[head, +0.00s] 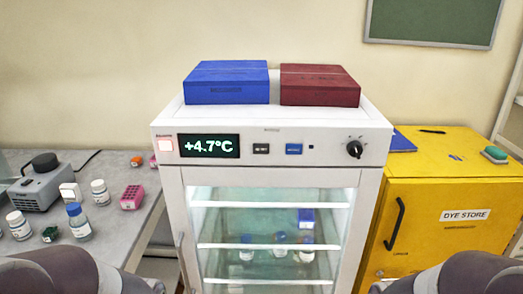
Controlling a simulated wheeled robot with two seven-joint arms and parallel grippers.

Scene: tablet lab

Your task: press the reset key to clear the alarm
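The white glass-door fridge (376,127) stands in the middle, with a control panel along its top front. On the panel, an alarm lamp (165,145) at the left glows pale red-white beside a display (209,146) reading +4.7°C. Right of the display are a black key (261,149) and a blue key (294,149); their lettering is too small to read, so I cannot tell which is reset. A black knob (354,149) is at the panel's right. Parts of my arms show at both bottom corners; neither gripper is in view.
A blue box (227,83) and a dark red box (319,86) lie on the fridge top. A grey bench (110,221) with bottles is at left, a yellow cabinet (440,250) marked DYE STORE at right. Nothing stands before the panel.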

